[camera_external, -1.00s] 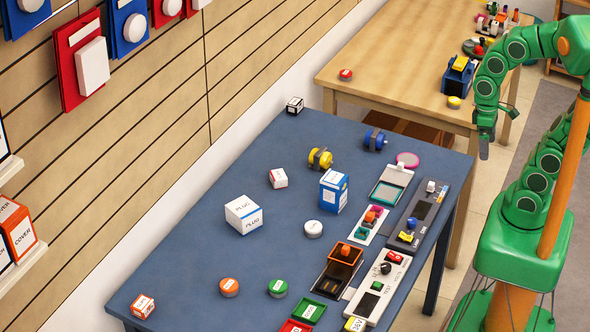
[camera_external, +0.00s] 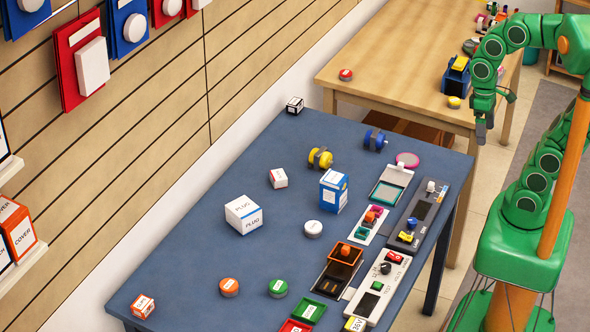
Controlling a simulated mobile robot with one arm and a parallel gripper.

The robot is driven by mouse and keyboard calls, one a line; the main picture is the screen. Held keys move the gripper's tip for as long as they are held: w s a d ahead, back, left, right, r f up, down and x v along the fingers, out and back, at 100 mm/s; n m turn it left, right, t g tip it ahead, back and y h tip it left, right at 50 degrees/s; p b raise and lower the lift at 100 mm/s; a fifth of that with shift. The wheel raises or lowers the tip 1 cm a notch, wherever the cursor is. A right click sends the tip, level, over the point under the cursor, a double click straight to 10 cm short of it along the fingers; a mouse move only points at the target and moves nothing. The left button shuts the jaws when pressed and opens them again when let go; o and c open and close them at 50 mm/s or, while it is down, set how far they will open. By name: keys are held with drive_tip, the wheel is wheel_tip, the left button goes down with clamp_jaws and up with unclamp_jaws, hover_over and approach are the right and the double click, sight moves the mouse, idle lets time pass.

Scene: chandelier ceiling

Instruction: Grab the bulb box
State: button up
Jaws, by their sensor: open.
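Several small boxes stand on the blue table, and I cannot read which one is the bulb box. They are a blue and white box with orange marks (camera_external: 333,191), a small red and white box (camera_external: 278,178), a black and white box (camera_external: 294,105) at the far left edge, and an orange and white box (camera_external: 143,306) at the near left corner. A larger white box (camera_external: 243,214) reads "PLUG". My gripper (camera_external: 482,134) hangs pointing down beyond the blue table's far right corner, apart from all the boxes. It is open, with nothing visible in it.
The blue table (camera_external: 190,255) also holds yellow and blue spools (camera_external: 320,158), round tins (camera_external: 313,228) and a row of switch panels (camera_external: 385,285) along its right side. A wooden table (camera_external: 400,65) stands behind. A slatted wall (camera_external: 150,120) is at left.

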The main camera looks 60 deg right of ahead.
drive_tip(key=w+a+r+m+y, duration=0.1)
drive_tip(key=w+a+m+y, duration=0.3)
drive_tip(key=w, duration=0.6)
drive_tip(key=w+a+r+m+y, duration=0.1)
drive_tip(key=w+a+m+y, duration=0.2)
drive_tip(key=w+a+m, duration=0.5)
drive_tip(key=w+d+f+m+t+y, duration=0.1)
drive_tip(key=w+d+m+y, duration=0.15)
drive_tip(key=w, duration=0.95)
drive_tip(key=w+d+f+m+t+y, duration=0.1)
drive_tip(key=w+d+m+y, duration=0.2)
drive_tip(key=w, duration=0.8)
approach(329, 188)
drive_tip(key=shift+s+a+f+m, duration=0.15)
drive_tip(key=shift+a+f+m, duration=0.1)
drive_tip(key=shift+m, duration=0.2)
drive_tip(key=shift+x, duration=3.9)
drive_tip(key=c, duration=1.1)
drive_tip(key=shift+o, duration=0.2)
drive_tip(key=shift+r, duration=0.1)
